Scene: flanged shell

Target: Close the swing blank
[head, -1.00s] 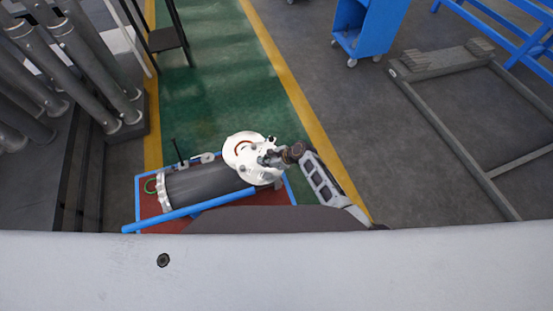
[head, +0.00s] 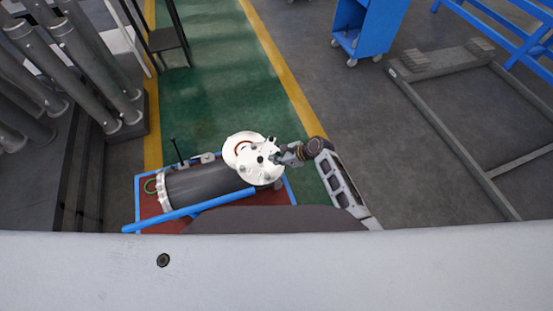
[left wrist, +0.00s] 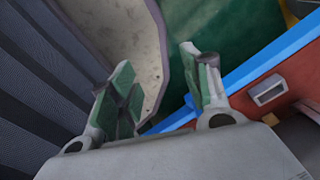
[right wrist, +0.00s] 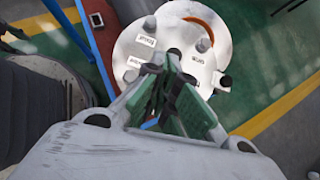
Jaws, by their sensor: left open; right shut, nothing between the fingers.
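The dark cylindrical shell (head: 205,184) lies on a red, blue-edged stand in the head view. At its right end are two overlapping white round plates. My right gripper (head: 281,157) is shut and empty at the plate's right edge; contact cannot be told. My left gripper (left wrist: 160,75) is open and empty, seen only in its wrist view.
The stand has a blue rail (head: 188,211) along its front. A thin black post (head: 176,150) rises behind the shell. Grey pipes (head: 75,60) stand at the left. A blue wheeled cart (head: 365,30) stands far back right.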

